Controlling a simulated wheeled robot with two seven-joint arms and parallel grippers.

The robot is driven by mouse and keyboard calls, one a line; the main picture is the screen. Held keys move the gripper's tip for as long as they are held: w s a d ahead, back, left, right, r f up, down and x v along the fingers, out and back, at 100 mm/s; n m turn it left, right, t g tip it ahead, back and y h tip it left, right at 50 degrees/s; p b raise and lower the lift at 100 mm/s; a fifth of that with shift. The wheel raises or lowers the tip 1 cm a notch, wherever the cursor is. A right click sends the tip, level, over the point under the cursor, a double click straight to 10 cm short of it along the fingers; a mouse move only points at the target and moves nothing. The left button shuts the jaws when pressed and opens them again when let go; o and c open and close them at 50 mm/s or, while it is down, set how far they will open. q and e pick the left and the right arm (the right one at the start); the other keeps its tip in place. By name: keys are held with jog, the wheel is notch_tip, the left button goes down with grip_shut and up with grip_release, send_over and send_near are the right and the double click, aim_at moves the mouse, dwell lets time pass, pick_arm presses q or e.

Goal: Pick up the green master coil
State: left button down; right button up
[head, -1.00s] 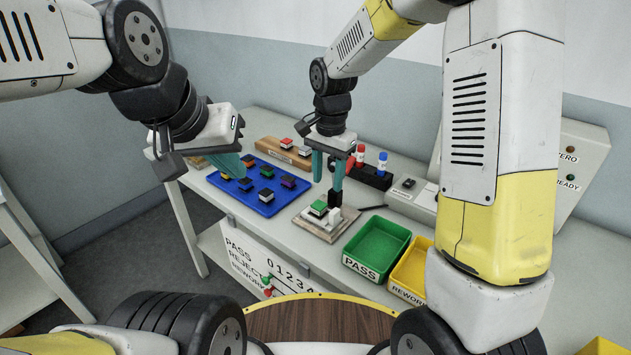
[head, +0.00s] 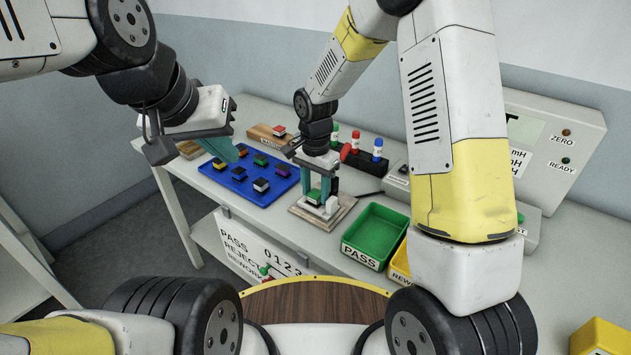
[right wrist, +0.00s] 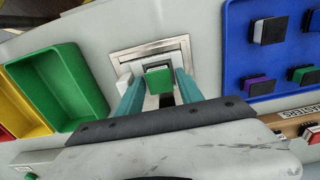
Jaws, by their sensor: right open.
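The green coil (head: 314,196) sits on a fixture with a wooden base (head: 340,211). In the right wrist view the green coil (right wrist: 159,80) shows between my fingers. My right gripper (head: 319,190) points down over the fixture, open, with one finger on each side of the coil; I cannot tell whether they touch it. It also shows in the right wrist view (right wrist: 158,92). My left gripper (head: 222,150) hangs above the left part of the table, away from the coil; its jaw opening is unclear.
A blue tray (head: 238,190) with several coils lies left of the fixture. A wooden rack (head: 262,138) stands behind it. A green PASS bin (head: 375,232) and a yellow bin (head: 400,264) stand to the right. Red, green and blue-capped bottles (head: 377,150) stand behind the fixture.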

grip_shut()
jog(key=shift+r, duration=0.1)
